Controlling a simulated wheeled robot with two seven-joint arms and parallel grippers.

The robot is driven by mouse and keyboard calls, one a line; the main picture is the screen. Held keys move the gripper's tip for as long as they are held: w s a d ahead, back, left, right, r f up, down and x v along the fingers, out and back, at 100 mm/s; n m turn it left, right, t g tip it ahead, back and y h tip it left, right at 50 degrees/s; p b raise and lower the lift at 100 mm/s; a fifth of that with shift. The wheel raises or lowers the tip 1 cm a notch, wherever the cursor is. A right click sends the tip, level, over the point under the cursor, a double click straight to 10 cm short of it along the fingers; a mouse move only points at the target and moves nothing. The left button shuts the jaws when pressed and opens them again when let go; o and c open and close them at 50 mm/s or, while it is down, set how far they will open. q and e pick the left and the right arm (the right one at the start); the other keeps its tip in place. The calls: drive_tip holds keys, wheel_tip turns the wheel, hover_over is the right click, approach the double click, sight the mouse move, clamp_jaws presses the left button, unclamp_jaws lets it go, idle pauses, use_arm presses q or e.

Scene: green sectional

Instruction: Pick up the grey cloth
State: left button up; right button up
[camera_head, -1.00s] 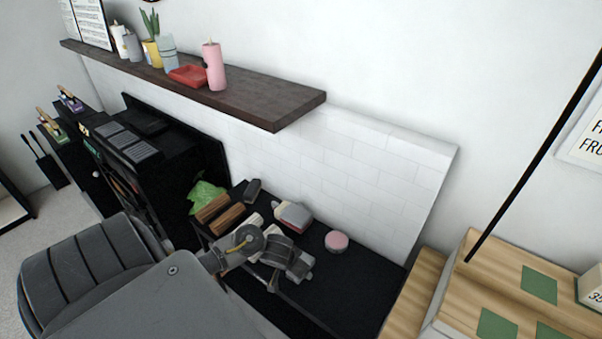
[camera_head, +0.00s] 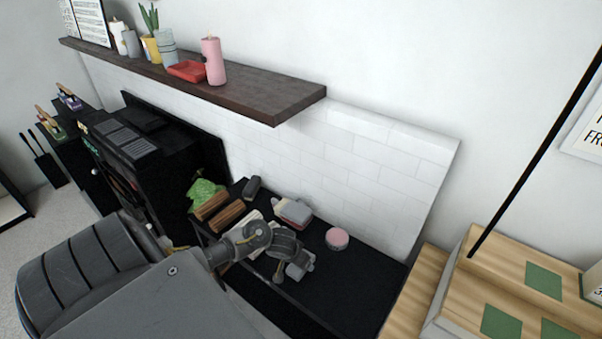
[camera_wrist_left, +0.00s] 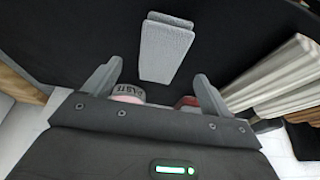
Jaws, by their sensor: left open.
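The grey cloth (camera_wrist_left: 167,50) is a small folded, light grey piece lying on the black counter. In the left wrist view it lies ahead of my left gripper (camera_wrist_left: 155,85), roughly between the lines of its two fingers and apart from them. My left gripper is open and empty. In the head view the gripper (camera_head: 292,262) hangs over the counter, with the grey cloth (camera_head: 299,270) showing partly beside and below it. The arm hides part of the counter there. My right gripper is in neither view.
On the black counter (camera_head: 345,290), a pink round tin (camera_head: 337,238) stands to the right and a grey-and-red item (camera_head: 293,212) behind. Brown blocks (camera_head: 227,215) and a green bag (camera_head: 205,194) are to the left. A dark shelf (camera_head: 250,95) juts from the wall above.

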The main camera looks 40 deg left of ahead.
use_arm(q)
drive_tip(key=x, duration=0.4)
drive_tip(key=shift+a+f, duration=0.15)
drive_tip(key=shift+f, duration=0.2)
drive_tip(key=c, duration=1.1)
drive_tip(key=shift+o, duration=0.2)
drive_tip(key=shift+r, duration=0.2)
